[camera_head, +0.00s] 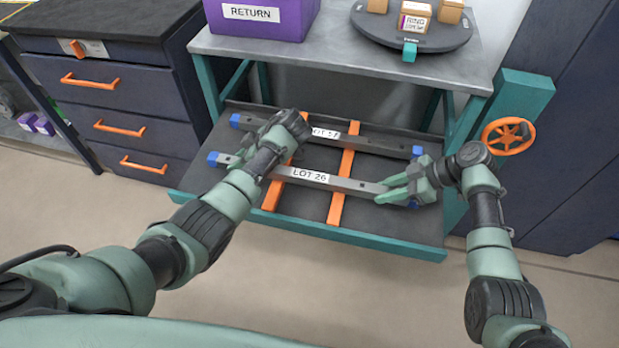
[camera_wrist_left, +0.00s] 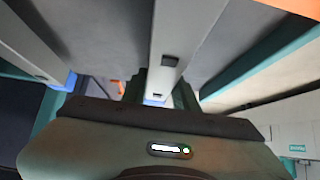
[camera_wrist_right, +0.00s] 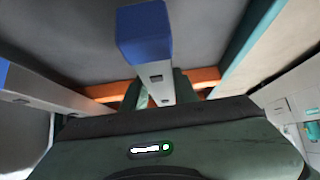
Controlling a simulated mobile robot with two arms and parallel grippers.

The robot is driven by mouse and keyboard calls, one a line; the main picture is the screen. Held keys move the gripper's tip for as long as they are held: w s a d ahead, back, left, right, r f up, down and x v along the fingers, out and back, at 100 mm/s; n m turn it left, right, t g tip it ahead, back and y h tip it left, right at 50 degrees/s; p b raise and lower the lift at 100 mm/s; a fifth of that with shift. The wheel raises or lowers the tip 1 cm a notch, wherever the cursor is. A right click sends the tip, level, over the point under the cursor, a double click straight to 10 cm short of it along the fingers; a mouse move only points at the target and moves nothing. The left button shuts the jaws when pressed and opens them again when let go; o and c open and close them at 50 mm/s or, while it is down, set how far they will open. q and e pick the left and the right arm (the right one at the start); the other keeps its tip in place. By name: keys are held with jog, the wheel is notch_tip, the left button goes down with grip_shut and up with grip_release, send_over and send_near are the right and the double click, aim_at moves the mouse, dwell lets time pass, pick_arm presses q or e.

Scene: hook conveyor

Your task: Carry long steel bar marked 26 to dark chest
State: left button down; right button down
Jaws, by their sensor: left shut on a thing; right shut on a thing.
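The long steel bar marked LOT 26 (camera_head: 346,184) lies level over the low shelf in the head view, with blue end caps. My left gripper (camera_head: 262,165) is shut on it near its left end; my arm partly hides that grip. The bar shows between the fingers in the left wrist view (camera_wrist_left: 178,40). My right gripper (camera_head: 398,188) is shut on it near its right end, and its blue cap shows in the right wrist view (camera_wrist_right: 144,32). A dark chest of drawers (camera_head: 130,109) with orange handles stands at the left.
A second bar, marked LOT 17 (camera_head: 375,143), lies behind on the orange rails (camera_head: 339,200) of the low shelf (camera_head: 400,222). The grey tabletop (camera_head: 340,58) above carries a purple RETURN bin (camera_head: 285,28) and a round tray (camera_head: 432,43). Open floor (camera_head: 240,270) lies in front.

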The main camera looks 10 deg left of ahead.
pick_arm(q)
jog(key=shift+r, duration=0.15)
pick_arm(e)
jog(key=shift+w+r, duration=0.1)
jog(key=shift+r, duration=0.1)
